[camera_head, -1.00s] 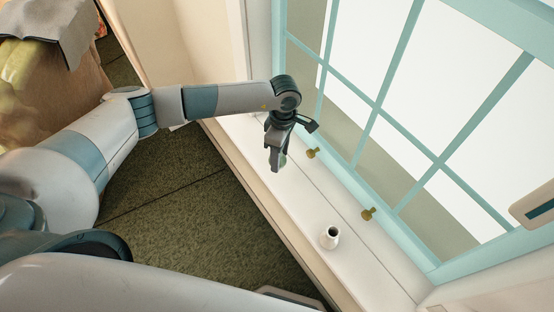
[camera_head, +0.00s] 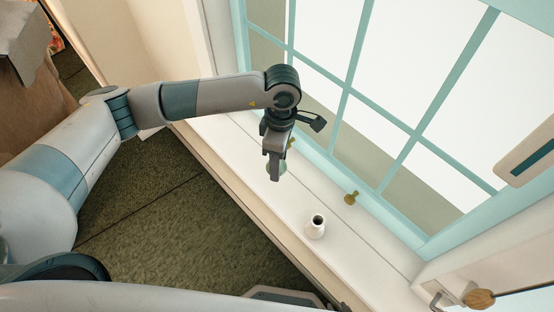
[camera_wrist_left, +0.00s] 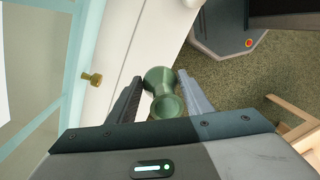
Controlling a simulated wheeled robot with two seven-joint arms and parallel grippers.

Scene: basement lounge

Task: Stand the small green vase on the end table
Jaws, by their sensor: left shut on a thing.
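My left gripper (camera_head: 273,176) is shut on the small green vase, above the white window sill. In the head view a small green part of the vase (camera_head: 281,168) shows beside the fingers. In the left wrist view the vase (camera_wrist_left: 164,92) sits between both fingers of the gripper (camera_wrist_left: 164,98), with its flared end toward the camera. What looks like the housing of my right gripper (camera_head: 527,153) shows at the right edge. Its fingers are out of sight. I cannot pick out the end table.
A small white vase (camera_head: 316,226) stands on the window sill (camera_head: 345,248), near a brass latch (camera_head: 351,198). The teal-framed window rises behind. Green carpet (camera_head: 170,215) lies beside the sill. A light wooden piece (camera_wrist_left: 295,125) shows in the left wrist view.

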